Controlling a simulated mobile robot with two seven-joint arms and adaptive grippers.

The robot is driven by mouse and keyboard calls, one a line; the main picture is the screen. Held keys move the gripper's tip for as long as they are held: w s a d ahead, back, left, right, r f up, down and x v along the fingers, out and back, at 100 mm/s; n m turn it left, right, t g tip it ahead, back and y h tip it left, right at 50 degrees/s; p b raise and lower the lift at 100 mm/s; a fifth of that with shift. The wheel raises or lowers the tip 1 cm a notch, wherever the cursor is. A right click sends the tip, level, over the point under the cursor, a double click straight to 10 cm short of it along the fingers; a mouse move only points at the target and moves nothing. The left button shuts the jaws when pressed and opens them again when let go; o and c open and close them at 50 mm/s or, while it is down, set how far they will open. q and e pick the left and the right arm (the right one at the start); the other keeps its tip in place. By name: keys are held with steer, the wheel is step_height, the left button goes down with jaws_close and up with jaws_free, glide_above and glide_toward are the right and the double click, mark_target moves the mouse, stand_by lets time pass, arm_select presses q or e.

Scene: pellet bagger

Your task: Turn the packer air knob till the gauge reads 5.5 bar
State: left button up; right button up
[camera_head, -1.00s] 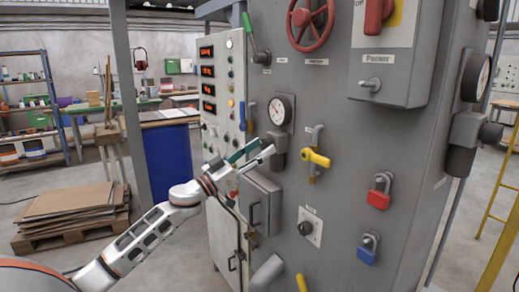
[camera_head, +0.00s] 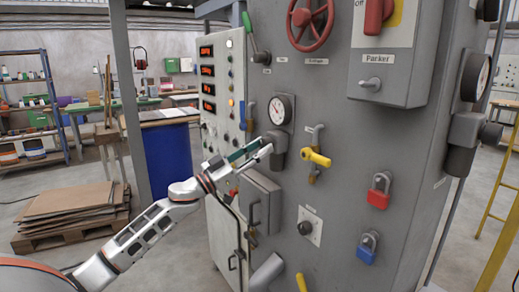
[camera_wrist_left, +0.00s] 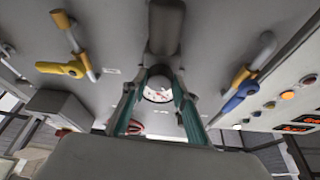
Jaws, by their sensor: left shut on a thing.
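My left gripper (camera_head: 264,152) reaches the dark grey air regulator (camera_head: 279,141) on the front of the grey cabinet. It is shut on the regulator's knob, which the fingers mostly cover in the head view. The round white air gauge (camera_head: 280,109) sits just above. In the left wrist view, the teal-sided fingers (camera_wrist_left: 160,78) are on either side of the knob, with the gauge dial (camera_wrist_left: 158,92) showing between them. The dial shows red marks, but its reading is too small to tell. My right gripper is not in view.
A yellow valve handle (camera_head: 315,158) sits close right of the regulator, and a blue handle (camera_head: 249,112) to its left. Red (camera_head: 379,192) and blue (camera_head: 367,248) padlocks hang lower right. A grey box (camera_head: 262,202) juts out below. A second gauge (camera_head: 475,78) is on the side face.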

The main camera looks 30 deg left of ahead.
arm_select(q)
steer(key=m+g+h, duration=0.1)
steer(key=m, duration=0.2)
steer(key=m+g+h, duration=0.1)
steer(key=m, duration=0.2)
steer(key=m+g+h, duration=0.1)
steer(key=m, duration=0.2)
steer(key=shift+w+a+r, duration=0.1)
steer(key=shift+a+r, duration=0.05)
steer(key=shift+a, duration=0.15)
steer(key=m+g, duration=0.1)
steer(key=m, duration=0.1)
steer(key=m+g+h, duration=0.1)
steer(key=m, duration=0.2)
steer(key=shift+r, duration=0.2)
steer(key=shift+m+g, duration=0.7)
steer(key=shift+m, duration=0.8)
steer(key=o, duration=1.1)
steer(key=shift+a, duration=0.15)
